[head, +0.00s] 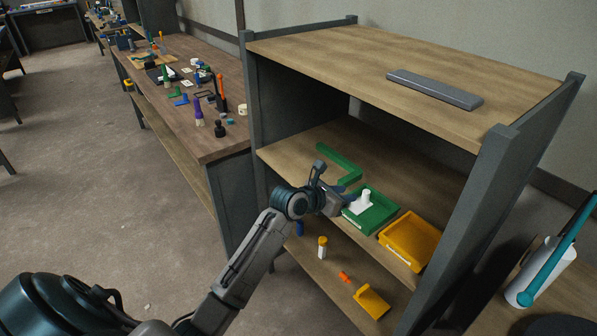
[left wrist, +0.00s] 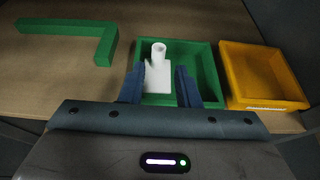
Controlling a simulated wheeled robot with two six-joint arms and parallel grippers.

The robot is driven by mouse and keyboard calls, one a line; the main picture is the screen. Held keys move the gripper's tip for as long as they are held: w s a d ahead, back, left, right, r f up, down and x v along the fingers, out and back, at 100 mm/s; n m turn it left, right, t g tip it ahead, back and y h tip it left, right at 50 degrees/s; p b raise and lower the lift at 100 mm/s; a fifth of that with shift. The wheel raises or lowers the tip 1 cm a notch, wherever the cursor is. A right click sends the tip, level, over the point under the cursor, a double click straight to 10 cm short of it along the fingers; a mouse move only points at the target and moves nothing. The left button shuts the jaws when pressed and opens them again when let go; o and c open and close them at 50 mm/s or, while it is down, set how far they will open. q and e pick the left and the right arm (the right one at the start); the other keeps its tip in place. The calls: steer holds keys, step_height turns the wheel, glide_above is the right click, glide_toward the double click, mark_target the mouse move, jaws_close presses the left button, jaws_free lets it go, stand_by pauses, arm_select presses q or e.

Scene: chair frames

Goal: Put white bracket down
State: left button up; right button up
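The white bracket (head: 365,201) is in the green tray (head: 384,216) on the middle shelf of the rack. In the left wrist view the white bracket (left wrist: 158,74) shows a flat plate with a round upright tube, inside the green tray (left wrist: 208,66). My left gripper (head: 345,200) reaches in over the tray's left side. In the left wrist view its two fingers (left wrist: 160,84) are apart, either side of the bracket's near part, with a gap on the right. Whether the left finger touches it is unclear. My right gripper is not in view.
A yellow tray (head: 411,240) stands right of the green tray, and a green L-shaped piece (head: 341,166) lies to the left. The rack's top board (head: 400,75) is above. The lower shelf holds a yellow bracket (head: 371,302) and a yellow-capped bottle (head: 322,248).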

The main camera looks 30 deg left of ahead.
arm_select(q)
steer(key=shift+s+f+m, duration=0.2)
steer(key=shift+f+m, duration=0.15)
steer(key=shift+m, duration=0.15)
steer(key=s+a+f+m+g+y, duration=0.2)
steer(key=s+f+m, duration=0.5)
steer(key=f, duration=0.7)
steer(key=s+a+f+m+g+y, duration=0.1)
steer(key=s+f+m, duration=0.65)
steer(key=f, duration=0.55)
steer(key=s+a+f+m+g+y, duration=0.2)
steer(key=s+f+m, duration=0.55)
steer(key=f, duration=0.65)
steer(key=s+f+m+g, duration=0.2)
steer(key=s+f, duration=0.5)
steer(key=s, duration=0.5)
steer(key=s+f+m+g, duration=0.2)
steer(key=s+f+m, duration=0.2)
steer(key=s, duration=0.8)
steer(key=s+f+m+g, duration=0.2)
steer(key=s+f+m, duration=0.1)
steer(key=s+f, duration=0.6)
steer(key=s, duration=0.3)
steer(key=shift+s+f+g, duration=0.3)
steer(key=shift+s, duration=0.1)
